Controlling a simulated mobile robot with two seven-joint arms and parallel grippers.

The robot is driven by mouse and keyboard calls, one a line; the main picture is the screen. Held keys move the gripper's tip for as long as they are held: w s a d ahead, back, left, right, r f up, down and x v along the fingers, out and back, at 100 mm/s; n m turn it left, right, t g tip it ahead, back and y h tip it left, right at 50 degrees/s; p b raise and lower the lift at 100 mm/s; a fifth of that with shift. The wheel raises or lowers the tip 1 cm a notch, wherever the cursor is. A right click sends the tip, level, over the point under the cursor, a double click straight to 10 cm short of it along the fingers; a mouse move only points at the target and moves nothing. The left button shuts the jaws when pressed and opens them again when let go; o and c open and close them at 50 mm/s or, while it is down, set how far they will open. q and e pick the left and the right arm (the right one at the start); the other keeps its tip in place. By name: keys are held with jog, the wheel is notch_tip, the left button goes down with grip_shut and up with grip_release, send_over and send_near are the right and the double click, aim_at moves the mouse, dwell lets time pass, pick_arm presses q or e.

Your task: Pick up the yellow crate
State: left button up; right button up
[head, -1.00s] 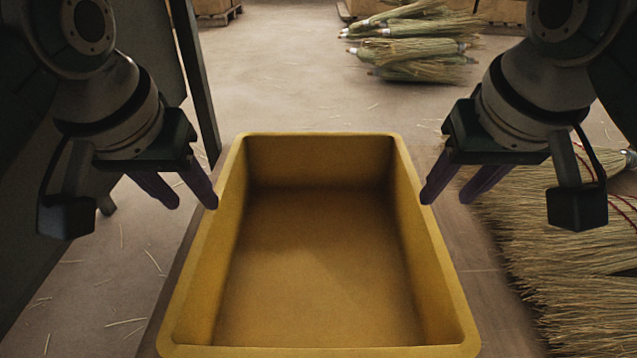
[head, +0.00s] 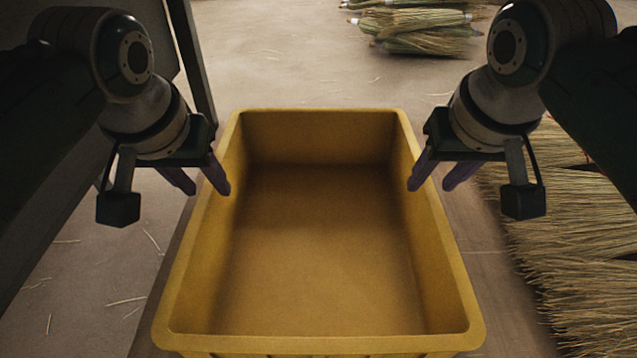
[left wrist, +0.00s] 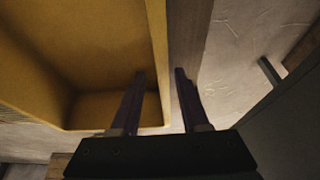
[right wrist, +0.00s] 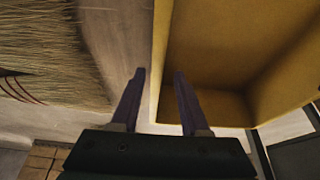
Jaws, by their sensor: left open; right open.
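The yellow crate (head: 472,300) is empty and stands upright on a brown surface in the middle of the head view. My left gripper (head: 205,190) is open at the crate's left wall. In the left wrist view the crate's wall (left wrist: 157,50) runs between the finger lines, with one purple finger on the inner side and one on the outer side. My right gripper (head: 432,188) is open at the right wall. In the right wrist view that wall (right wrist: 160,50) also lies between its two fingers (right wrist: 160,75). Whether any finger touches the wall is unclear.
A dark post (head: 190,60) stands at the back left. The floor (head: 290,60) behind the crate is mostly clear.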

aim_at(210, 189)
pick_arm(q)
jog(key=shift+x, duration=2.25)
pick_arm(e)
jog(key=shift+x, duration=2.2)
pick_arm(q)
grip_shut()
pick_arm(e)
grip_shut()
pick_arm(q)
jog(key=shift+w+r, duration=0.1)
jog(key=shift+r, duration=0.05)
pick_arm(e)
jog(key=shift+w, duration=0.1)
